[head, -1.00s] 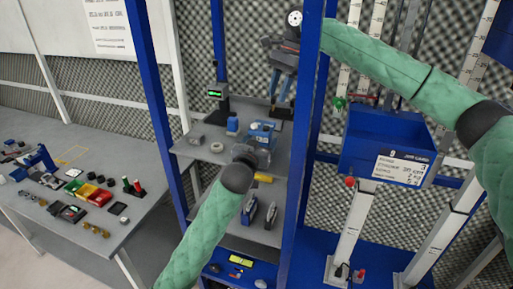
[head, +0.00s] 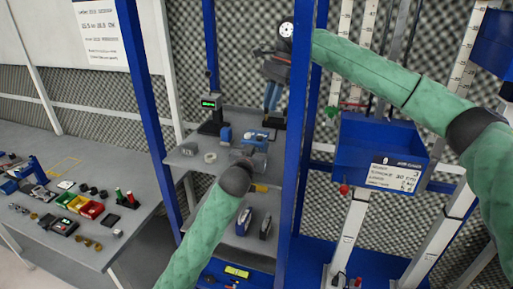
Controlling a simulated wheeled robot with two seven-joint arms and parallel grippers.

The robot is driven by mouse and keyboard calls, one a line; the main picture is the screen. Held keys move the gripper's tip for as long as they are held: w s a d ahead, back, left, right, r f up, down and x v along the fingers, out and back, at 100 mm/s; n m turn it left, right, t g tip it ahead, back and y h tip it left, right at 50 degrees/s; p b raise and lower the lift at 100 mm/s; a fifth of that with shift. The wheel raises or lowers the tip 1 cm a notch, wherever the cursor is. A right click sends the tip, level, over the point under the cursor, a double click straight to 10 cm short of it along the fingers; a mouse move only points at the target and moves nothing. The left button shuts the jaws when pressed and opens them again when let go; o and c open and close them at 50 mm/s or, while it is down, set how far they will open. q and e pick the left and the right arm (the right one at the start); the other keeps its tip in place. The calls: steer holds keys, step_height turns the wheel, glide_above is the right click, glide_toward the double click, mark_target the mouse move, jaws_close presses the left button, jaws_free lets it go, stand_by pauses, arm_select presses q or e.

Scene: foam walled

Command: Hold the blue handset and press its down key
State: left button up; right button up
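My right gripper (head: 271,108) hangs with its two fingers pointing down above the back of the upper shelf. A narrow gap shows between the fingers, and I see nothing held there. My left gripper (head: 253,145) reaches over the upper shelf. Its wrist hides most of it, and its fingers are not clear. A blue item with pale marks (head: 257,135) lies just beyond it; it may be the blue handset, but I cannot tell if it is held. No down key can be made out. A smaller blue block (head: 225,135) stands to its left.
The upper shelf (head: 190,163) also carries a pale ring (head: 210,157) and a device with a green display (head: 209,104). Two dark upright items (head: 243,221) stand on the lower shelf. Blue posts (head: 301,150) flank the shelves. A blue bin (head: 375,150) hangs to the right.

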jaws_close()
stand_by(1.5)
steer(key=shift+s+a+r+n+t+y, duration=0.15)
steer(key=shift+s+a+r+t+y, duration=0.3)
steer(key=shift+y, duration=0.55)
steer(key=shift+s+a+r+n+t+y, duration=0.15)
steer(key=shift+s+a+t+y, duration=0.15)
steer(key=shift+t+y, duration=0.5)
steer(key=shift+s+a+r+n+t+y, duration=0.1)
steer(key=shift+s+a+r+t+y, duration=0.3)
steer(key=shift+y, duration=0.8)
steer(key=shift+f, duration=0.1)
steer(key=shift+f, duration=0.15)
glide_above(263, 139)
steer(key=shift+s+f, duration=0.15)
steer(key=shift+f, duration=4.1)
